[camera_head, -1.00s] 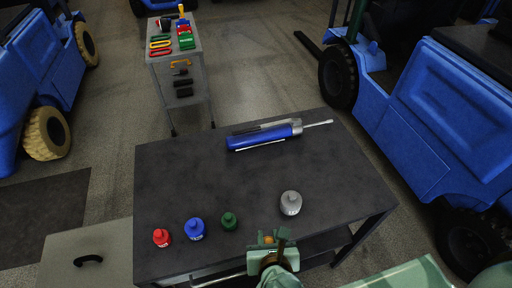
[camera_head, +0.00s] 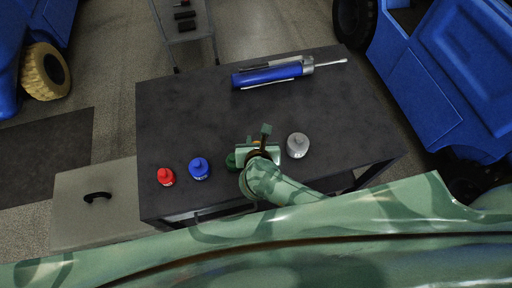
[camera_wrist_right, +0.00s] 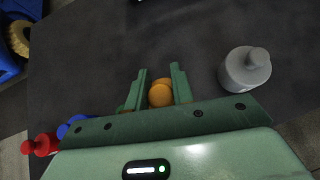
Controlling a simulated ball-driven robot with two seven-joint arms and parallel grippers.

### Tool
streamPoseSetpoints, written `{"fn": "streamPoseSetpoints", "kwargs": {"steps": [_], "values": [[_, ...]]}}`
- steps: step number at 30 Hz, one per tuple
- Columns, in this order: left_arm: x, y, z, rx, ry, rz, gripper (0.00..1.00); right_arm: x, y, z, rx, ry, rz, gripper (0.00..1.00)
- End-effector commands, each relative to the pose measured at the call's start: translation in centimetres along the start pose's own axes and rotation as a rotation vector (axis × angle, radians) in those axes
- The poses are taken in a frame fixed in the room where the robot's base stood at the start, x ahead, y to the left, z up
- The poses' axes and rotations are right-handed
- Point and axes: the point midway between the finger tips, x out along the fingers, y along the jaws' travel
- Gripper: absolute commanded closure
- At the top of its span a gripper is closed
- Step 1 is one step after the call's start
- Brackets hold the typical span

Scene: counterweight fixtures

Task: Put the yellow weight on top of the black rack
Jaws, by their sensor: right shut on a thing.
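The yellow weight (camera_wrist_right: 160,94) looks orange and sits between the two fingers of my right gripper (camera_wrist_right: 160,88), which is shut on it. In the head view the right gripper (camera_head: 259,138) is over the front part of the black rack's top (camera_head: 190,115), with a little of the weight showing. I cannot tell whether the weight touches the top. A grey weight (camera_head: 298,145) stands just right of the gripper. A green weight (camera_head: 231,160) is just left, partly hidden by my gripper. My left gripper is not in view.
A red weight (camera_head: 166,176) and a blue weight (camera_head: 199,168) stand at the front left of the top. A blue tool (camera_head: 268,74) lies along its back. The middle of the top is clear. A grey cabinet (camera_head: 120,215) stands at left.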

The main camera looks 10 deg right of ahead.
Motion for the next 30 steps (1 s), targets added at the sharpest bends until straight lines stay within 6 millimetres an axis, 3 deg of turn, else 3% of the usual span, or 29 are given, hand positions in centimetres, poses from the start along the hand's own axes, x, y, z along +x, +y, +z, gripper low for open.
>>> {"fn": "streamPoseSetpoints", "kwargs": {"steps": [1,10,15,26,27,28,30], "values": [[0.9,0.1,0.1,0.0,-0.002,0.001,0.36,0.9,0.1,-0.2,0.0,-0.006,0.002,1.0],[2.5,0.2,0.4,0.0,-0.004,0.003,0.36,3.0,0.0,-0.6,-0.001,-0.006,0.002,1.0],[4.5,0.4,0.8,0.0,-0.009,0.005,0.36,4.5,0.0,-2.8,-0.002,-0.004,0.003,1.0],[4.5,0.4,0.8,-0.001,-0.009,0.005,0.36,4.5,0.0,-2.9,0.001,-0.004,0.002,1.0],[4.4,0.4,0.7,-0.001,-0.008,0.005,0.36,4.5,-0.1,-3.0,0.0,0.001,0.0,0.65],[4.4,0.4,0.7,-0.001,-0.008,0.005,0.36,4.4,-0.1,-3.0,0.0,0.0,0.0,0.57],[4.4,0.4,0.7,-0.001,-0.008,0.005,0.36,4.4,-0.1,-3.0,0.0,0.0,0.0,0.54]]}}
